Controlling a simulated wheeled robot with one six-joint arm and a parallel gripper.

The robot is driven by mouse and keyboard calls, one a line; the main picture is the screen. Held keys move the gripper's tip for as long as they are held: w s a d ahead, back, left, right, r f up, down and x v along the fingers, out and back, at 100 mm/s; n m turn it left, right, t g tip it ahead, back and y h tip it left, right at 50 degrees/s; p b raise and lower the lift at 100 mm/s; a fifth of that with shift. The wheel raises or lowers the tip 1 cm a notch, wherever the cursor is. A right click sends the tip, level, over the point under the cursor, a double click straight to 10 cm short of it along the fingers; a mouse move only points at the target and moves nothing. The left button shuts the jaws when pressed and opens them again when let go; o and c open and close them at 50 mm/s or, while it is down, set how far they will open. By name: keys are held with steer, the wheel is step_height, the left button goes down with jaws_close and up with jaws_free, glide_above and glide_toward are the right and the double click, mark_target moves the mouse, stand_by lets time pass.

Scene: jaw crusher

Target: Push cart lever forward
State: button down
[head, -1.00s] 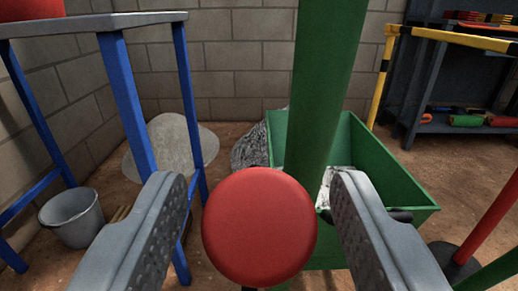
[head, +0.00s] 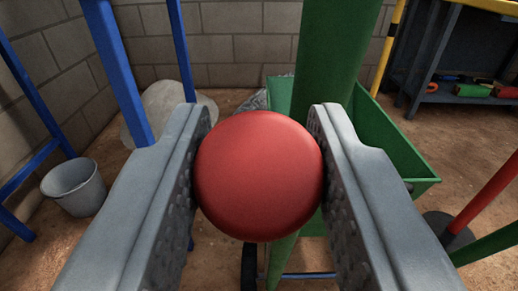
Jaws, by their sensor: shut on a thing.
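A round red knob (head: 259,176), seen from close up, sits in the middle of the head view; I take it as the top of the cart lever. My gripper (head: 259,172) is shut on it, one grey finger pressed to each side. The lever's shaft below the knob is mostly hidden. A green cart (head: 390,150) with an open box stands behind the knob to the right. A thick green post (head: 335,50) rises just behind the knob and hides part of the cart.
A blue-legged stand (head: 118,75) and a grey bucket (head: 74,187) are at the left. A red pole (head: 485,196) on a dark base, a yellow rail (head: 387,50) and a dark shelf (head: 465,55) are at the right. A block wall (head: 235,45) closes the back.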

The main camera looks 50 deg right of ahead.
steer(key=c, duration=1.1)
jaws_free()
steer(key=shift+r, duration=0.25)
steer(key=v, duration=1.7)
steer(key=shift+s+a+f, duration=0.1)
steer(key=shift+a, duration=0.05)
